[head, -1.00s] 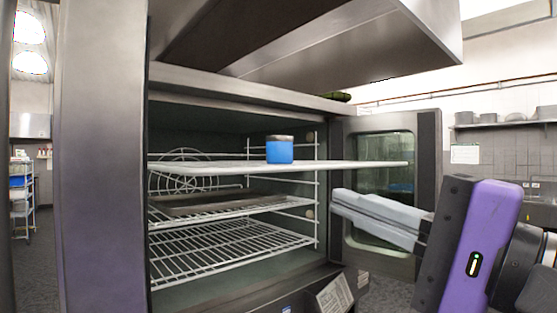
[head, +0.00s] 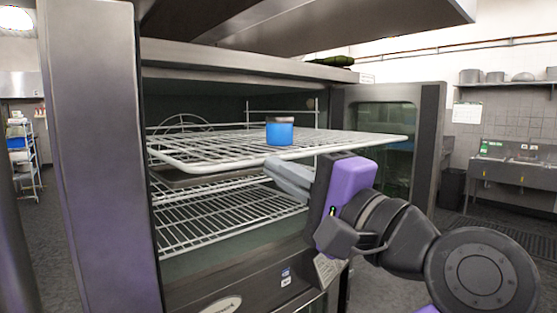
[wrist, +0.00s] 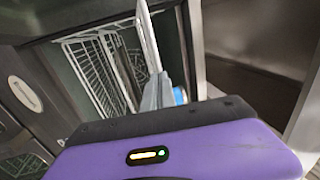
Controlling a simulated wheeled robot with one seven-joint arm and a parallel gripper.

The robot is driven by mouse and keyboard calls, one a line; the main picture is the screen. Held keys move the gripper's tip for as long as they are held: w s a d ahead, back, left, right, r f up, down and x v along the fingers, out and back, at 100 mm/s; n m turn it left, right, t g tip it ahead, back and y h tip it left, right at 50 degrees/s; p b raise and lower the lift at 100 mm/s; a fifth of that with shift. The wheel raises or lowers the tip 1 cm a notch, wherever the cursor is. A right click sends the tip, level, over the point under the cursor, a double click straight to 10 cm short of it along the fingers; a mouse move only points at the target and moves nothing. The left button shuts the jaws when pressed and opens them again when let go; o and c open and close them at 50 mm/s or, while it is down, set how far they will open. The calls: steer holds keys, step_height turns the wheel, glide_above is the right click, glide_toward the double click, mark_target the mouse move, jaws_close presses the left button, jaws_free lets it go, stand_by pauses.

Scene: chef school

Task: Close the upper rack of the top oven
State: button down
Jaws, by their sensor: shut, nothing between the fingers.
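The upper rack (head: 205,146) of the top oven is a pale wire shelf, pulled well out past the oven opening. A blue jar with a dark lid (head: 279,131) stands upright on it. My gripper (head: 276,168) is shut and empty, just below the rack's front edge in the head view; I cannot tell if it touches. In the wrist view, the shut fingers (wrist: 158,90) point toward the rack's edge (wrist: 148,38), and part of the blue jar (wrist: 179,95) shows beside them.
A lower wire rack (head: 225,217) and a dark tray (head: 205,178) sit inside the oven. The oven door (head: 428,150) stands open at the right, behind my gripper. A hood (head: 400,18) hangs above. A sink counter (head: 515,170) is farther right.

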steer(key=shift+w+a, duration=0.15)
steer(key=shift+w, duration=0.1)
